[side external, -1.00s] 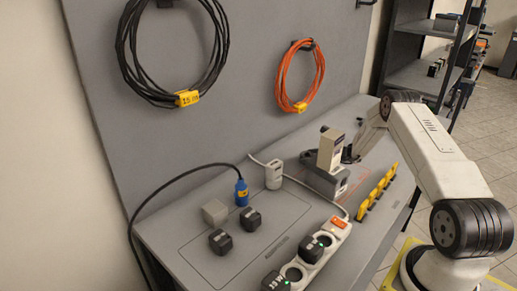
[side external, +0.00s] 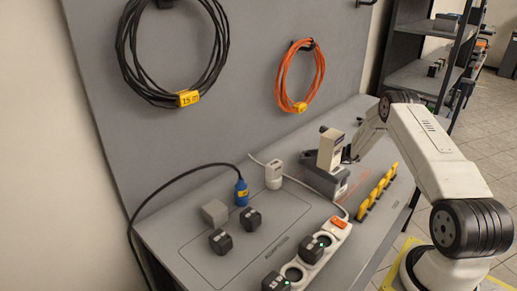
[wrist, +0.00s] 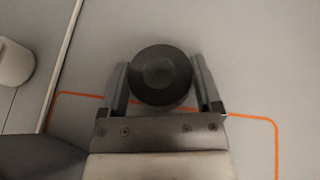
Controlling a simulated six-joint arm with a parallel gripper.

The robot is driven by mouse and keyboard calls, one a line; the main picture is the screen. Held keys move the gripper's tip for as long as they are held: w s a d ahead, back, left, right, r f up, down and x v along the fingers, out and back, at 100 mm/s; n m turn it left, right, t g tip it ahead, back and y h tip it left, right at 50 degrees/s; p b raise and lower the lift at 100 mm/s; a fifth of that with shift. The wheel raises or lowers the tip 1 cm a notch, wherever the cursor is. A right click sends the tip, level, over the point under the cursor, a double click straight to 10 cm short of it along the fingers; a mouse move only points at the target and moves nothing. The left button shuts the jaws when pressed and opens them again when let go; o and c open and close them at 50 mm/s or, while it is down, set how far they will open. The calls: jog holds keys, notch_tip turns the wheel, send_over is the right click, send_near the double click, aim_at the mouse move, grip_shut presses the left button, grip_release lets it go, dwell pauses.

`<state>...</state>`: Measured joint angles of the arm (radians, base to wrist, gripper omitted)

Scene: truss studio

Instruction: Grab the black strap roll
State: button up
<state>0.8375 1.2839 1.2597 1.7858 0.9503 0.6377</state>
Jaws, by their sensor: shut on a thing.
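The black strap roll (wrist: 161,80) shows in the wrist view as a dark round disc with a slightly recessed centre. It lies between the two grey fingers of my gripper (wrist: 159,66), one on each side of it. My gripper is shut on it. In the side external view my gripper (side external: 331,181) is low over the far part of the bench. The roll cannot be made out clearly there. I cannot tell whether the roll touches the bench.
An orange outline (wrist: 250,118) marks the bench. A white cylindrical thing (wrist: 12,62) lies to the left. Cables hang on the panel behind.

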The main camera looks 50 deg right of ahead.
aim_at(308, 155)
jog(key=shift+r, duration=0.1)
jog(key=shift+r, duration=4.9)
